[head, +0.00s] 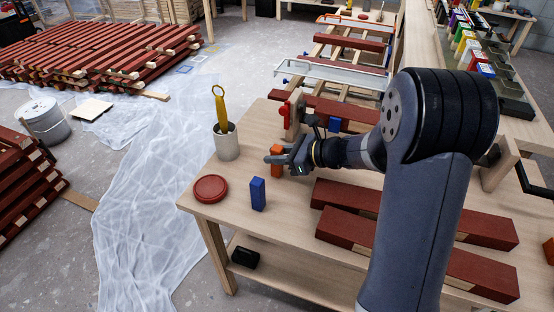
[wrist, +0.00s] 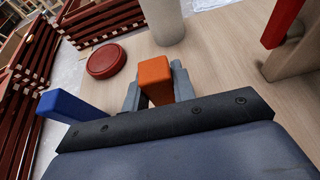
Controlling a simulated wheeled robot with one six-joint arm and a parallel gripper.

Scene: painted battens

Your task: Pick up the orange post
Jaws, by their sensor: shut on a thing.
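The orange post (head: 277,154) stands upright on the wooden table, between the cup and my arm. My gripper (head: 276,160) reaches in from the right and is shut on the post near its upper part. In the wrist view, the orange post (wrist: 155,80) sits between the two grey fingers (wrist: 154,88). Its lower part is hidden there by the gripper body. I cannot tell whether its base touches the table.
A blue post (head: 258,194) stands in front of the orange post. A red round lid (head: 210,188) lies at the left table corner. A beige cup (head: 226,143) with a yellow tool stands behind. Red battens (head: 415,212) lie on the right. Bare tabletop lies between these.

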